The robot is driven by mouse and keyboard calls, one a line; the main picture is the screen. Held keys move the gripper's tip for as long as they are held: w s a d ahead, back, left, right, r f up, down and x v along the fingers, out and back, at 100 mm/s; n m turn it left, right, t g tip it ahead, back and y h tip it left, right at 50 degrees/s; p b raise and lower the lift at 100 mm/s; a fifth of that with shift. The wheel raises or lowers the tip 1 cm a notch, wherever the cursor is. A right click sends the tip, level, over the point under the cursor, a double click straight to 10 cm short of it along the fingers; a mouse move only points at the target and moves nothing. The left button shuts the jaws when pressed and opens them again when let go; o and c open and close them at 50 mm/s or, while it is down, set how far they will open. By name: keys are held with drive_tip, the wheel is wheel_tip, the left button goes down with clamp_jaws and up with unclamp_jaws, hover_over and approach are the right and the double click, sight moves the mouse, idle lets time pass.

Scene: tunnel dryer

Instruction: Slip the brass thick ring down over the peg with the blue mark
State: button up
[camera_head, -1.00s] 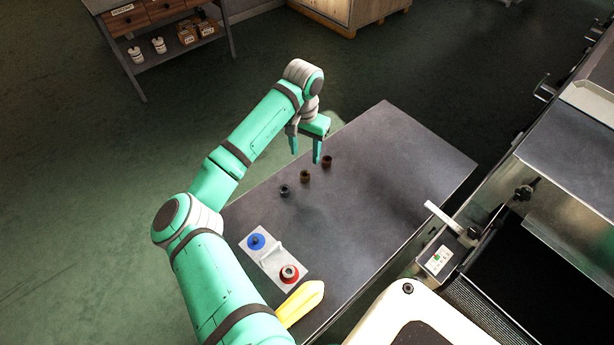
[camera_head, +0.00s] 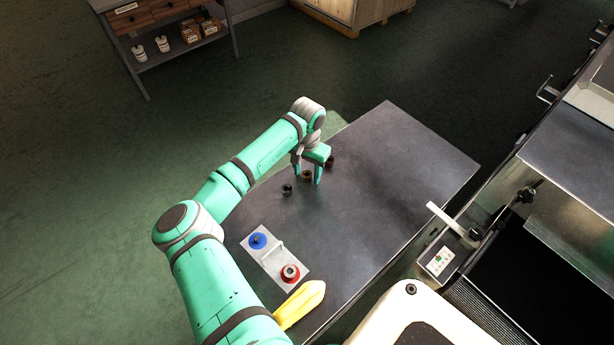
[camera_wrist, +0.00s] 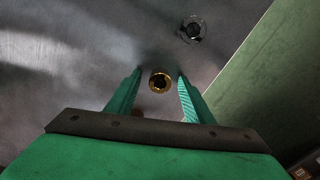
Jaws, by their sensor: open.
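The brass thick ring (camera_wrist: 160,80) lies on the table between the two open fingers of my gripper (camera_wrist: 152,82) in the wrist view, apart from both. In the head view, my gripper (camera_head: 308,178) is low over the table, and the brass ring (camera_head: 307,175) shows partly between its fingers. The peg with the blue mark (camera_head: 257,240) stands on a pale plate (camera_head: 272,257) at the table's near left. A red-marked spot on the same plate (camera_head: 290,273) carries a grey ring-like piece.
A dark ring (camera_head: 287,189) lies left of the gripper; it also shows in the wrist view (camera_wrist: 193,29). A brown ring (camera_head: 330,162) lies behind right. A yellow object (camera_head: 299,304) lies near the plate. The table's right part (camera_head: 400,170) is clear.

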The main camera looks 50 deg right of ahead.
clamp_jaws()
drive_tip(key=shift+r, duration=0.1)
